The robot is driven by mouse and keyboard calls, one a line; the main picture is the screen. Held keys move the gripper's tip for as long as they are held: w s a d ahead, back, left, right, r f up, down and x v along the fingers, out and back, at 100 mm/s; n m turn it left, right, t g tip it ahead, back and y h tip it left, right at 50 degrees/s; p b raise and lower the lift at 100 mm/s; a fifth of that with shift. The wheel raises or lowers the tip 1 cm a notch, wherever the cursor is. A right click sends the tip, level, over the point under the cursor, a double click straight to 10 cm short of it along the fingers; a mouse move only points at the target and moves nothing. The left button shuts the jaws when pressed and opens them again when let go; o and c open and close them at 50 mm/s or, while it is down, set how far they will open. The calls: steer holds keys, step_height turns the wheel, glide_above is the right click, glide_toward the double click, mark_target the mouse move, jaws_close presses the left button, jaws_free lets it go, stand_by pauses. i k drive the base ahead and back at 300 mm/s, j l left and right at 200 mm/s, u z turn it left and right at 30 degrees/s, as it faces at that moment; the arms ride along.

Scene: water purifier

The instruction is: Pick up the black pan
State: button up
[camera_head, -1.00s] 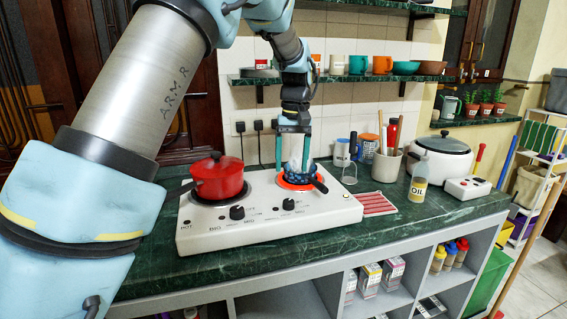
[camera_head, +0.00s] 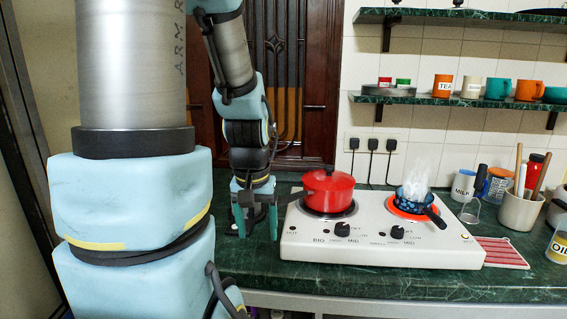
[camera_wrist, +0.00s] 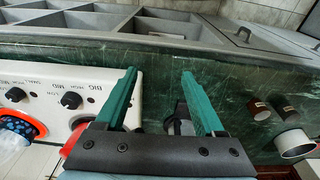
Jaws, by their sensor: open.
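In the head view, a small dark pan (camera_head: 417,196) with blue speckles and a black handle sits on the glowing right burner, with white steam above it. Its blue rim (camera_wrist: 18,124) shows at the left edge of the wrist view. My gripper (camera_head: 257,222) is low over the counter, left of the stove and well apart from this pan. Its two green fingers (camera_wrist: 158,76) are spread in the wrist view. A partly hidden dark object (camera_wrist: 180,123) lies below and between the fingers; I cannot tell what it is or whether it is a pan.
A red lidded pot (camera_head: 328,190) stands on the stove's left burner. The white stove (camera_head: 375,248) is just right of my gripper. Two brown cups (camera_wrist: 260,108) and a white cup (camera_wrist: 295,145) are at the right of the wrist view. The counter front (camera_head: 350,279) is clear.

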mark_target(412, 207)
steer(key=l+u, duration=0.15)
steer(key=u, duration=0.2)
steer(key=k+l+u, duration=0.1)
steer(key=u, duration=0.25)
steer(key=l+u, duration=0.1)
steer(key=u, duration=0.25)
steer(key=k+l+u, duration=0.4)
steer(key=k, duration=0.35)
steer(key=k+l+u, duration=0.2)
steer(key=k, duration=0.25)
steer(key=k+l, duration=0.25)
steer(key=k+u, duration=0.05)
steer(key=k, duration=0.05)
